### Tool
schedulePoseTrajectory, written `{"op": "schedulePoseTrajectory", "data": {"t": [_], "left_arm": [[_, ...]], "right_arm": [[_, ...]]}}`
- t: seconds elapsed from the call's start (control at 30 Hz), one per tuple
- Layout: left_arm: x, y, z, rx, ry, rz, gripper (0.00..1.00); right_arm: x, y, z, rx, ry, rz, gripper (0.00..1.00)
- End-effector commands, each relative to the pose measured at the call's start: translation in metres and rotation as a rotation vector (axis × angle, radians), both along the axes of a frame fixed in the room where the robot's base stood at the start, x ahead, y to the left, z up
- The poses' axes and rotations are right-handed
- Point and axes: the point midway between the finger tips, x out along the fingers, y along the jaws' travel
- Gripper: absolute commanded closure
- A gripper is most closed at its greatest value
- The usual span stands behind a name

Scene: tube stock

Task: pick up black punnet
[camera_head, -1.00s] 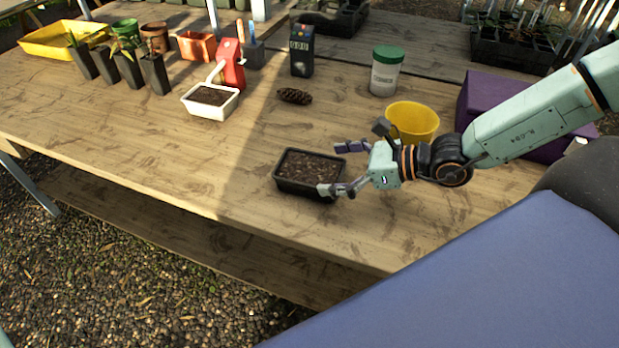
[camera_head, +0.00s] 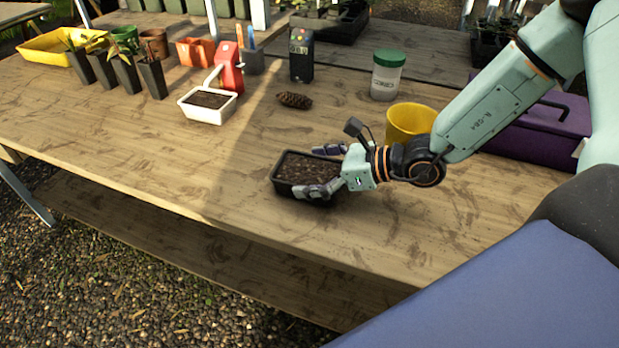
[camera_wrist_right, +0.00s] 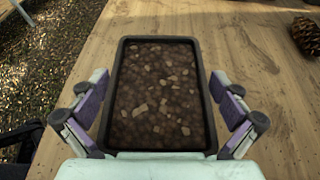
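The black punnet (camera_head: 284,190) is a small rectangular tray filled with brown soil and pale bits. It stands flat on the wooden table, near its front edge. In the right wrist view the punnet (camera_wrist_right: 205,110) lies straight ahead, its long sides running away from me. My right gripper (camera_head: 325,168) is around its near end, one finger along each long side. In the wrist view the gripper's purple finger pads (camera_wrist_right: 160,98) sit spread, very close to the rim; I cannot tell whether they touch it. My left gripper is not in view.
A yellow pot (camera_head: 408,122) and a purple box (camera_head: 535,135) are close to my right arm. A pine cone (camera_head: 294,100), a white tray of soil (camera_head: 205,112) and a green-lidded jar (camera_head: 386,78) stand farther back. The table left of the punnet is clear.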

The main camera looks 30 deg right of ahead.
Motion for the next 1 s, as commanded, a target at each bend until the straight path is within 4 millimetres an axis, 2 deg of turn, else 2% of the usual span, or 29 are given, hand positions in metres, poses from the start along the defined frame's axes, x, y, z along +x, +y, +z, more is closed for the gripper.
{"op": "schedulePoseTrajectory", "data": {"t": [0.07, 0.6, 0.87, 1.0], "left_arm": [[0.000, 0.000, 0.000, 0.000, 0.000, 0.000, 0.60], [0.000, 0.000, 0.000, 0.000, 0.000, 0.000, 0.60], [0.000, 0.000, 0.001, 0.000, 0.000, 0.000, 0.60], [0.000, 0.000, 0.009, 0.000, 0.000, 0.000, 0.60]], "right_arm": [[0.000, 0.000, 0.000, 0.000, 0.000, 0.000, 0.09], [0.000, 0.000, 0.000, -0.001, 0.001, 0.000, 0.55], [0.000, 0.000, 0.002, 0.000, -0.001, -0.001, 0.56], [0.001, 0.000, 0.021, 0.003, -0.004, -0.002, 0.57]]}}
